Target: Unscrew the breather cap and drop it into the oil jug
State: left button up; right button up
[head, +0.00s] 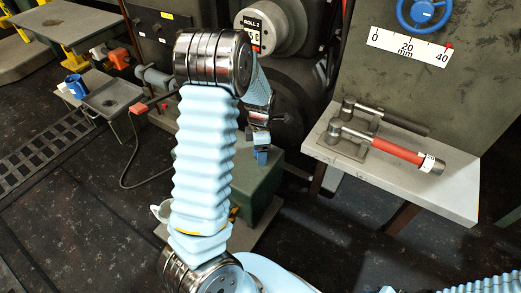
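My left arm rises through the middle of the head view and bends down at the top to its small, partly hidden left gripper (261,150). The gripper is above a green box-shaped housing (258,190). Something small and blue shows at its fingertips; I cannot tell if this is the breather cap or part of the fingers. A pale rounded rim or handle (160,212) shows behind my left arm, possibly the oil jug; most of it is hidden. I cannot make out the breather cap for sure. My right gripper is out of view; only part of that arm shows at bottom right.
A pale shelf (400,180) at right holds a red-handled tool (385,147) and a grey one, below a blue handwheel (424,12) and scale plate (409,46). A dark machine with a roller (272,27) stands behind. A blue container (76,87) is on a left bench.

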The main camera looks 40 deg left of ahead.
pick_arm(q)
jog(key=c, duration=1)
jog(key=shift+r+n+p, duration=0.15)
jog(key=shift+n+p, duration=0.15)
jog(key=shift+p, duration=0.15)
jog(key=shift+n+p, duration=0.35)
jog(key=shift+n, duration=0.25)
jog(key=shift+n+p, duration=0.65)
jog(key=shift+n, duration=0.05)
jog(key=shift+n+p, duration=0.3)
jog(key=shift+n, duration=0.2)
